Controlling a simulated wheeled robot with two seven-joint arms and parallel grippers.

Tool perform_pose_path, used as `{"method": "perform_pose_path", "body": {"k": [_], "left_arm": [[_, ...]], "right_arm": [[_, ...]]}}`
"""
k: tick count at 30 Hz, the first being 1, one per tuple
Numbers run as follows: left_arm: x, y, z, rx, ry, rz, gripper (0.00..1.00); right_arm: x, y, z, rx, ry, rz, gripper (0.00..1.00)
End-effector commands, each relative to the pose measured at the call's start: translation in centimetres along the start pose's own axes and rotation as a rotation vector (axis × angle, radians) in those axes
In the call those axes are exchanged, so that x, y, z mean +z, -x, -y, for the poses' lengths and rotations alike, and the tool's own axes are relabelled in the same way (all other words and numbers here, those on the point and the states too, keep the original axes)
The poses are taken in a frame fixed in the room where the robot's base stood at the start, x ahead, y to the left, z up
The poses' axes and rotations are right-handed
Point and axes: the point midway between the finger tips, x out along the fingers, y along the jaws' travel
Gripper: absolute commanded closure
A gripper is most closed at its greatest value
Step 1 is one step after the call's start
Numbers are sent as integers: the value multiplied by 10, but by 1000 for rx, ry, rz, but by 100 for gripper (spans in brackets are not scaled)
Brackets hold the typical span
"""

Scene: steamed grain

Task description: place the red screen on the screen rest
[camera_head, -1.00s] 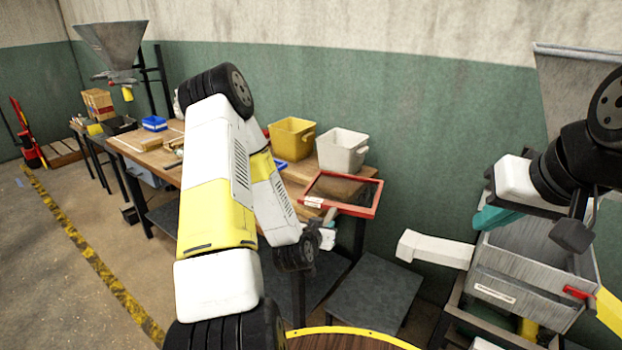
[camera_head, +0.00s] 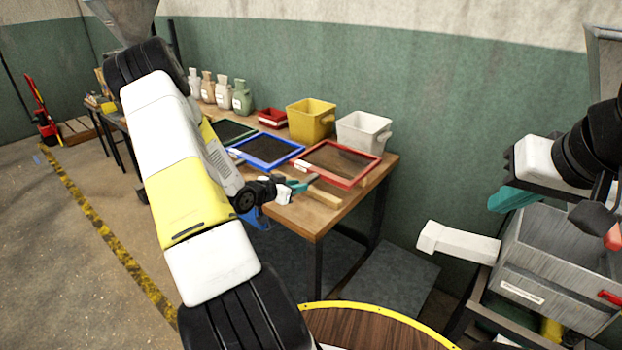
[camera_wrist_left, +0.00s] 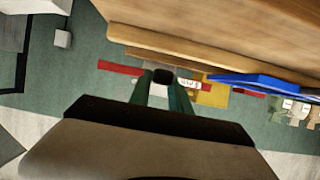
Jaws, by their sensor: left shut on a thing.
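The red screen (camera_head: 363,181), a red frame around dark mesh with a white label, is over the right end of the wooden table in the head view. My left gripper (camera_head: 298,185) is at its near left edge, shut on the frame. In the left wrist view the teal fingers (camera_wrist_left: 163,88) meet the red edge strip (camera_wrist_left: 120,67). Pale wooden strips (camera_head: 325,196) by the screen look like the screen rest. I cannot tell whether the screen touches them. My right gripper (camera_head: 515,197) is partly visible at the right, its jaws unclear.
A blue-framed screen (camera_head: 300,148) and a green one (camera_head: 254,132) lie to the left. Yellow (camera_head: 312,119) and white (camera_head: 361,131) bins, a small red tray (camera_head: 271,117) and several bottles (camera_head: 241,97) stand behind. A grey bin (camera_head: 525,291) is at right.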

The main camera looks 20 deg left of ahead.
Motion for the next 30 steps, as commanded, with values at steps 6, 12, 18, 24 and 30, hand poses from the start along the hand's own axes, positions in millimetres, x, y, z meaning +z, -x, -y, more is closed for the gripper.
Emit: {"method": "perform_pose_path", "body": {"k": [6,12,18,24,30], "left_arm": [[-4,-13,26,0,-2,-4,100],[0,-20,36,1,2,-3,100],[27,-30,35,1,2,-3,100],[28,-31,35,0,-1,-4,100],[32,-32,35,0,0,0,73]], "right_arm": [[0,0,0,0,0,0,100],[0,0,0,0,0,0,100],[0,0,0,0,0,0,100],[0,0,0,0,0,0,100],[0,0,0,0,0,0,100]]}}
